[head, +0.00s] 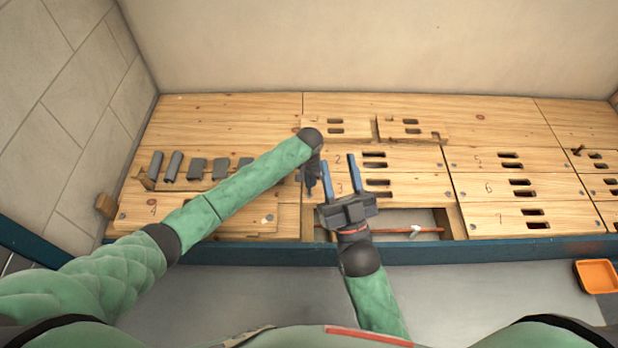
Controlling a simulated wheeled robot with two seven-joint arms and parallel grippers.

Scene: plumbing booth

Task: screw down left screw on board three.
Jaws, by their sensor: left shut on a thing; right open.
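Board three (415,187) is a wooden board with two dark slots, lying in the middle of the floor. My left gripper (310,190) points down at the left end of board three, where its left screw sits. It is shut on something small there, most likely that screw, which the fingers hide. My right gripper (339,165) is open, with two blue fingers spread above the left part of board three, beside the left gripper. Nothing shows between its fingers.
An open gap (385,217) in front of board three shows a pipe with a white fitting (415,230). Board four (150,209) lies at left, with several grey pieces (196,168) behind it. Loose wooden boards lie behind board two. An orange tray (597,277) is at far right.

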